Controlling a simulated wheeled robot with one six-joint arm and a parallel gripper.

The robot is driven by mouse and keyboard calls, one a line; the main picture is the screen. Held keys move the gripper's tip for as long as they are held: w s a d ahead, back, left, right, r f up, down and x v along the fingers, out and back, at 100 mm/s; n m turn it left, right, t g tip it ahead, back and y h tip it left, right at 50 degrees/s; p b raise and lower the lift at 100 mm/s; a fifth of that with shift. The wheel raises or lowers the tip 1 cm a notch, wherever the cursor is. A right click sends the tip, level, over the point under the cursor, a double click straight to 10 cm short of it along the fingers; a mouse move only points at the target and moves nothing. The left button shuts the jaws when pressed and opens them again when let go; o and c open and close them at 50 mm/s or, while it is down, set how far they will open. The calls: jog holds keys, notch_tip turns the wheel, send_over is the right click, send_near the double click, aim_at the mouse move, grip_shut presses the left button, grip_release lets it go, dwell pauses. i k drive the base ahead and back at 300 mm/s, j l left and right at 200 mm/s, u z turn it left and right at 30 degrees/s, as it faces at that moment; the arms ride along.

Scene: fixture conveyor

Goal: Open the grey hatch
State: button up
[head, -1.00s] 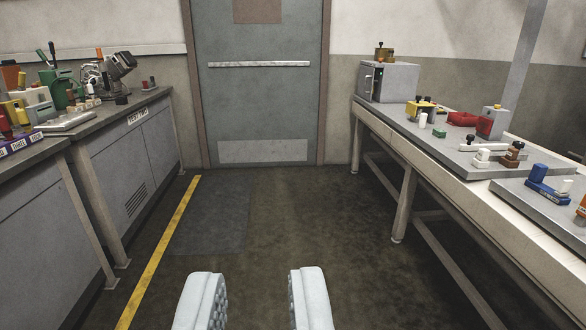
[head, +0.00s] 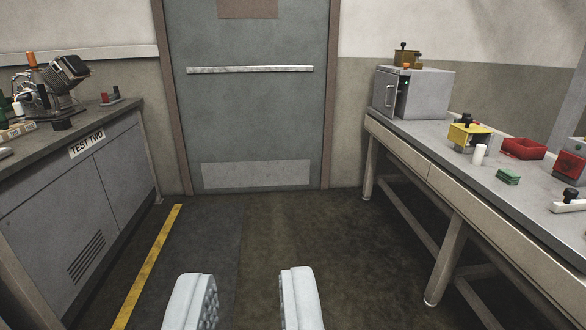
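A grey box (head: 430,95) stands at the far end of the right bench. Its left-facing side carries a small grey hatch (head: 383,92) with an upright bar handle (head: 389,96). A dark strip lies beside the hatch; I cannot tell whether the hatch is fully closed. My gripper (head: 248,290) is open and empty, low in the picture over the floor. It is well short of the box and to the left of it.
A large grey door (head: 255,125) with a horizontal bar is straight ahead. The right bench (head: 470,165) holds a yellow fixture (head: 468,135), a red tray (head: 522,147) and a green block (head: 508,176). The left cabinet (head: 70,195) flanks the clear floor (head: 290,240).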

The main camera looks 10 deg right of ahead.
aim_at(386, 85)
jog(key=i, duration=1.65)
jog(key=i+j+z, duration=0.1)
jog(key=i+z, duration=0.2)
jog(key=i, duration=0.25)
jog(key=i+j+z, duration=0.3)
jog(key=i, duration=0.25)
jog(key=i+j+z, duration=0.3)
jog(key=i, duration=0.2)
jog(key=i+j+z, duration=0.9)
jog(key=j, duration=0.15)
